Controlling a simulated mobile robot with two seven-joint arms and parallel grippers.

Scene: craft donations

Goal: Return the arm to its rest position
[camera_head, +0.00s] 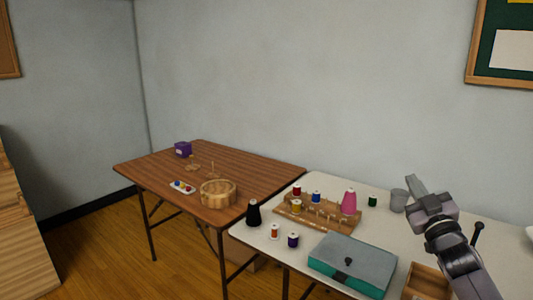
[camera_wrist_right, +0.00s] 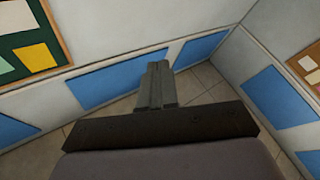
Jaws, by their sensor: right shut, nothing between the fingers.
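My left gripper does not show in either view.
The white table holds a wooden spool rack (camera_head: 318,215), several thread spools, a black cone (camera_head: 254,212), a teal box (camera_head: 345,275), a grey cup (camera_head: 399,200) and a wooden tray (camera_head: 428,283). A brown table (camera_head: 265,172) with a round wooden basket (camera_head: 218,194) adjoins it.

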